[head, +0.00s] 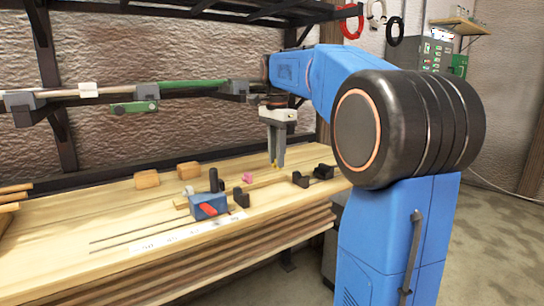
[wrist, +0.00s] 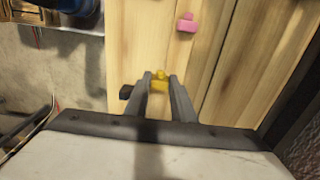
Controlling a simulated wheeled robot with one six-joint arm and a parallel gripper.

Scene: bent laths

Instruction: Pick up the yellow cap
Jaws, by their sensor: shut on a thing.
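The yellow cap (wrist: 159,86) sits between the two fingertips of my gripper (wrist: 159,77) in the wrist view. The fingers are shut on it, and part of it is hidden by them. In the head view, my gripper (head: 277,164) points down at the right part of the wooden bench, and only a small bit of yellow shows at its tips. I cannot tell whether the cap still touches the bench top.
A pink piece (head: 247,178) lies on the bench left of my gripper; it also shows in the wrist view (wrist: 186,23). Black blocks (head: 301,179) stand to the right. Wooden blocks (head: 147,179) lie further back.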

